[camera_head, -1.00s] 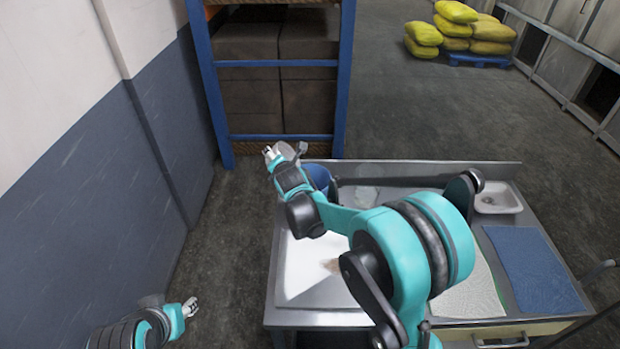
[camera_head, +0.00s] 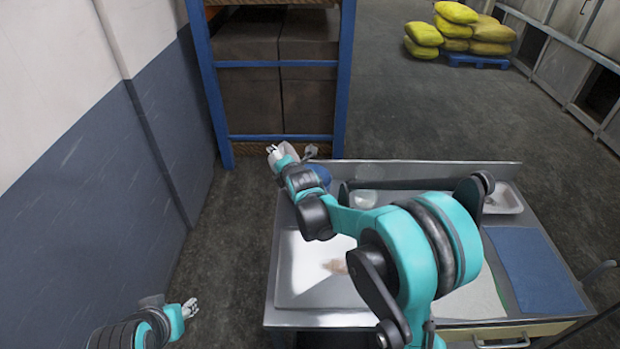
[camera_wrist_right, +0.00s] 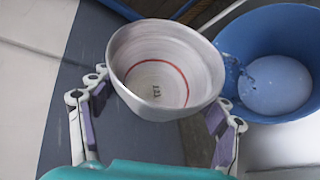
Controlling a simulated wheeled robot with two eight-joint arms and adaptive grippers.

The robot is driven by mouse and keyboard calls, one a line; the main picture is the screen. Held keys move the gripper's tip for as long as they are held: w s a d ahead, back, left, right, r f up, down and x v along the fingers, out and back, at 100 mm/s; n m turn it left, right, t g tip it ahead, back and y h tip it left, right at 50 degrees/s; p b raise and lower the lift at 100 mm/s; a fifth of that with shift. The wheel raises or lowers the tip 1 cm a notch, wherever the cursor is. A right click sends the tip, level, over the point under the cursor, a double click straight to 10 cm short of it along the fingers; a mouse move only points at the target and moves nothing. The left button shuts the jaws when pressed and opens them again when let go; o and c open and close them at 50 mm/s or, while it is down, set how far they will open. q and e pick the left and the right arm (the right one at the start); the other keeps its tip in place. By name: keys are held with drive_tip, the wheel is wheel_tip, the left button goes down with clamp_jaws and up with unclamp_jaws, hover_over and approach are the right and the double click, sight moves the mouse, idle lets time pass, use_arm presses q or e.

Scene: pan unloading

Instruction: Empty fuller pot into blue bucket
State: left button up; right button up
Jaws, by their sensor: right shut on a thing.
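My right gripper (camera_head: 276,153) is shut on a whitish pot (camera_wrist_right: 165,62), with a finger on each side of it. In the right wrist view I see into the pot: a red ring runs around its inner wall, a small dark mark is on its bottom, and no contents show. The blue bucket (camera_wrist_right: 290,48) is to the right of the pot, with a pale bluish-white area inside. In the head view the bucket (camera_head: 321,172) is partly hidden behind my right arm. My left gripper (camera_head: 189,308) is empty at the lower left, its opening too small to judge.
A metal worktable (camera_head: 450,171) carries a white tray (camera_head: 300,285) with a brownish patch, a pale round bowl (camera_head: 364,198), a blue mat (camera_head: 537,270) and a small sink (camera_head: 503,197). A blue-framed rack (camera_head: 204,90) stands behind. The floor at left is clear.

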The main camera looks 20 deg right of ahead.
drive_tip(key=shift+d+r+m+y, duration=0.2)
drive_tip(key=shift+r+m+y, duration=0.1)
idle(0.5)
drive_tip(key=shift+d+f+m+t+y+b, duration=0.3)
drive_tip(key=shift+m+y+b, duration=0.1)
drive_tip(key=shift+m+b, duration=0.15)
idle(0.7)
drive_tip(key=shift+s+d+r+m, duration=0.2)
drive_tip(key=shift+d+m, duration=0.15)
drive_tip(key=shift+d, duration=0.25)
drive_tip(key=shift+s+d+r+y, duration=0.1)
drive_tip(key=shift+d+r+y, duration=0.05)
drive_tip(key=shift+d+y, duration=0.3)
drive_tip(key=shift+d+r+m+t+y+b, duration=0.1)
drive_tip(key=shift+r+m+t+y+b, duration=0.15)
drive_tip(key=shift+m+t, duration=0.3)
